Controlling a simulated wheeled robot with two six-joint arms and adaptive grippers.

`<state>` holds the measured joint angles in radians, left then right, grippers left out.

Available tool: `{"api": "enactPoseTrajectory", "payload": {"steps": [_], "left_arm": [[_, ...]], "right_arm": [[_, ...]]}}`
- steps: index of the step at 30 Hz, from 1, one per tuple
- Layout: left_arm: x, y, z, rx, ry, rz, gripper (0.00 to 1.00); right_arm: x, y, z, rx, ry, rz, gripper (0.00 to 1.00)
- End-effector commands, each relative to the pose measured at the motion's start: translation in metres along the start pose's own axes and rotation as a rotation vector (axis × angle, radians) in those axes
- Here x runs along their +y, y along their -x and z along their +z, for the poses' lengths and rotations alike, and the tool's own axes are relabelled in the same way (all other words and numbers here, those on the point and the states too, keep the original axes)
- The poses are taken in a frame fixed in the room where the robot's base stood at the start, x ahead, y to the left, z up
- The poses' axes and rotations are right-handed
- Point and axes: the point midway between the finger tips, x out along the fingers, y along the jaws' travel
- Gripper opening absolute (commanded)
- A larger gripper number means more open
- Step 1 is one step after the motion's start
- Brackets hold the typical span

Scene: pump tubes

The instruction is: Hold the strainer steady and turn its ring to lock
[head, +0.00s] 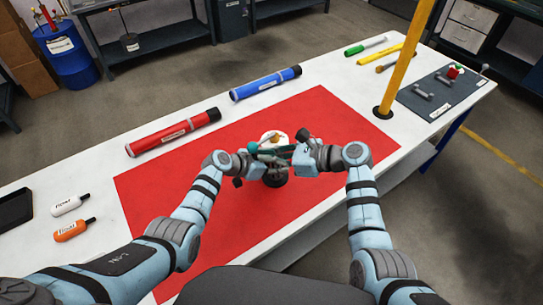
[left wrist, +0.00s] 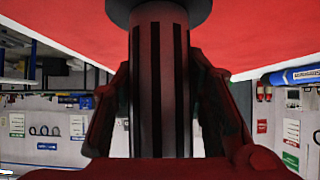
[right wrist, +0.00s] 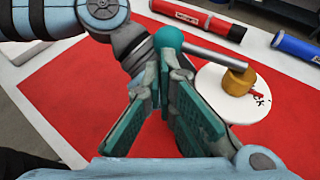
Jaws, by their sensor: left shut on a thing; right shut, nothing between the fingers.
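The strainer stands upright on the red mat (head: 190,185). Its white disc top (head: 271,135) shows past my grippers in the head view. In the right wrist view the disc (right wrist: 220,108) bears a brass hub (right wrist: 238,82), partly hidden lettering and a small red mark. A metal rod runs from the hub to a teal ball (right wrist: 168,38). My left gripper (head: 260,169) is shut around the dark slotted strainer body (left wrist: 160,90). My right gripper (right wrist: 163,68) is shut and empty, its teal pads close to the ball and rod; contact is unclear.
A red tube (head: 172,132) and a blue tube (head: 265,84) lie behind the mat. A yellow post (head: 405,60) rises at the right. White and orange bottles (head: 72,231) lie at the left. The mat around the strainer is clear.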

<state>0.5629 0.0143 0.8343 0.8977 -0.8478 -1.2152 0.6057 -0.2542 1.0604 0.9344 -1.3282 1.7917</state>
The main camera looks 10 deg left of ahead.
Motion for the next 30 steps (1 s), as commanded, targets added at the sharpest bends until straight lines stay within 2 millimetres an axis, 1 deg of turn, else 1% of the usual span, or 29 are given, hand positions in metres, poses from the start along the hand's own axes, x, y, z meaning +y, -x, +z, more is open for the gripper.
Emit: {"api": "enactPoseTrajectory", "payload": {"steps": [5,17,20,22,27,30], "left_arm": [[0.001,-0.001,0.001,-0.001,0.001,0.002,0.04],[0.001,-0.001,0.001,-0.001,0.001,0.002,0.04],[0.001,0.0,0.001,-0.001,0.001,0.002,0.04],[0.001,0.0,0.001,-0.001,0.001,0.002,0.04],[0.001,0.0,0.001,-0.001,0.001,0.001,0.04],[0.001,0.0,0.001,-0.001,0.001,0.001,0.04]], "right_arm": [[0.0,0.001,0.0,-0.001,0.0,0.001,0.0],[-0.005,0.02,-0.009,0.0,-0.001,0.0,0.0],[-0.003,0.035,-0.02,0.002,-0.001,-0.001,0.0],[-0.001,0.052,-0.029,0.003,0.001,-0.003,0.0],[0.002,0.104,-0.028,0.004,0.003,-0.003,0.0],[0.004,0.128,-0.027,0.003,0.002,-0.002,0.0]]}}
